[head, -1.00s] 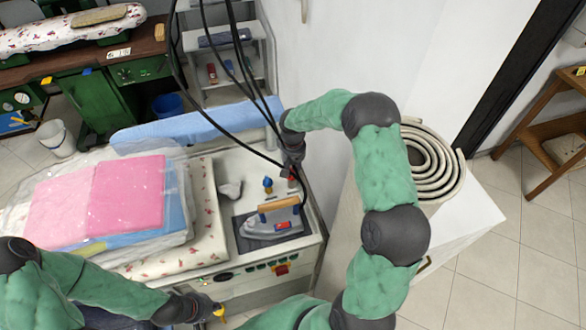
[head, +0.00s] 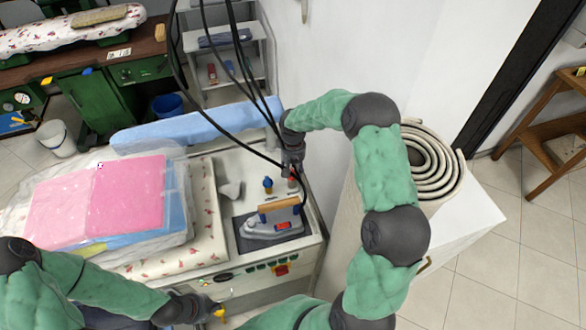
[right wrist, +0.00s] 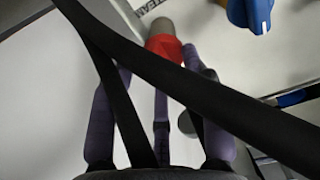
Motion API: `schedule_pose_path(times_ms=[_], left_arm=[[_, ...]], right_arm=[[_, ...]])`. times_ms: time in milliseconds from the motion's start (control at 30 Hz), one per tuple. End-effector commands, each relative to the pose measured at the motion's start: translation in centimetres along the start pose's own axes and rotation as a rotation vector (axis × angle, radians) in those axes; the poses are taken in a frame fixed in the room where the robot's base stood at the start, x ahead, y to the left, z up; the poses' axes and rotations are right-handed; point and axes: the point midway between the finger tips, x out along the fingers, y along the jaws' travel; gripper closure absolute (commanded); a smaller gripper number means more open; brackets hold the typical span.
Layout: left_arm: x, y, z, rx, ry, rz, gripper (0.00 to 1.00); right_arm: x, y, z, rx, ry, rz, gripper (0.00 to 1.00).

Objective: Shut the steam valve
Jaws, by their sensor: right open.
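A red knob (head: 292,182) stands on the worktop behind the iron, beside a blue knob (head: 267,183). In the right wrist view the red knob (right wrist: 165,46) is by a partly hidden label that seems to read STEAM. The blue knob (right wrist: 250,14) with a white mark is at the top right. My right gripper (right wrist: 160,75) is open, pointing down at the red knob, which shows between its fingertips; contact is not clear. My left gripper (head: 212,306) is low at the worktop's front, near a small yellow part; its fingers are too small to read.
An iron (head: 272,226) with a wooden handle rests on a dark pad in front of the knobs. Black hoses (head: 232,60) hang across the area, and dark straps cross the right wrist view. Wrapped pink laundry (head: 125,195) covers the left side. A white wall is at right.

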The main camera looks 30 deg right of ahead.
Motion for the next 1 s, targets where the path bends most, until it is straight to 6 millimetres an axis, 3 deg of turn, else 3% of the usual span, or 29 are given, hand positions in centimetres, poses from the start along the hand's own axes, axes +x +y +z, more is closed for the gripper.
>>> schedule_pose_path(times_ms=[233,700,1000], left_arm=[[0.0,0.0,0.0,0.0,0.0,0.0,1.0],[0.0,0.0,0.0,0.0,0.0,0.0,1.0],[0.0,0.0,0.0,0.0,0.0,0.0,1.0]], right_arm=[[-2.0,0.0,-0.1,0.0,0.003,0.0,0.54],[-10.4,0.0,-0.1,-0.001,0.003,0.0,0.54],[-12.0,0.0,0.0,-0.001,0.0,0.0,0.54]])
